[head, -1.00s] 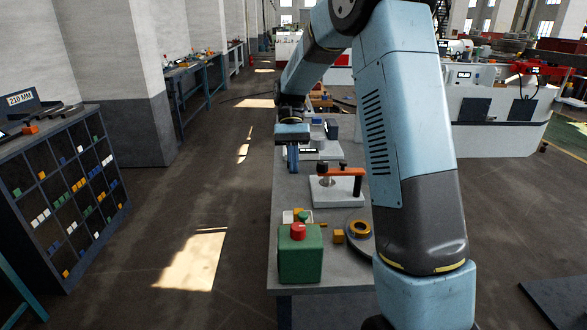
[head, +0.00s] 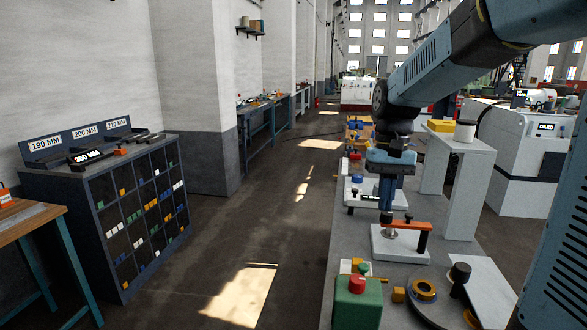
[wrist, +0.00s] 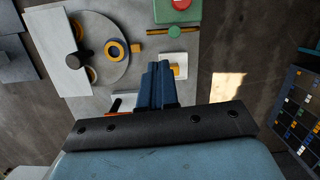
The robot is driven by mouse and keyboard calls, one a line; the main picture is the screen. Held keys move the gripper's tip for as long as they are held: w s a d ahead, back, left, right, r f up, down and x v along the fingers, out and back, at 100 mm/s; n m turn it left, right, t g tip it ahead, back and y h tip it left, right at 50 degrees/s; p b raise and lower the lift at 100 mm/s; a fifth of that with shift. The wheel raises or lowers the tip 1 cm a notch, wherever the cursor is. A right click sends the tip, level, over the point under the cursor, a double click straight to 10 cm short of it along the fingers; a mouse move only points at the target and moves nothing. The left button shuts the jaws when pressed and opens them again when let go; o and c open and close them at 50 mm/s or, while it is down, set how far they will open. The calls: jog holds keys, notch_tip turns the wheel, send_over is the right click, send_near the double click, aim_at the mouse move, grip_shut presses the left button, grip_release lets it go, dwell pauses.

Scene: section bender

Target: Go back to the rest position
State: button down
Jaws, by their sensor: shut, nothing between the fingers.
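My gripper (head: 386,212) points down over the long grey workbench (head: 345,240), with its blue fingers together and nothing between them. In the head view it hangs just behind the white fixture (head: 398,246) with the orange lever arm (head: 408,225); whether it touches anything there I cannot tell. The wrist view also shows the shut blue fingers (wrist: 158,85), above the bench. My arm comes in from the upper right of the head view.
A green box with a red button (head: 357,300) stands at the bench's near end. A round plate with an orange ring (head: 424,290) lies beside it. A white stand (head: 460,180) rises at right. A dark compartment shelf (head: 145,215) stands left; the floor aisle between is clear.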

jog(key=s+d+r+t, duration=0.1)
jog(key=s+t, duration=0.3)
jog(key=s, duration=0.3)
jog(key=s+d+r+n+t, duration=0.1)
jog(key=s+d+t, duration=0.1)
jog(key=s, duration=0.6)
jog(key=shift+s+d+r+t+h, duration=0.2)
jog(key=shift+d+r+t+h, duration=0.1)
jog(key=shift+t, duration=0.6)
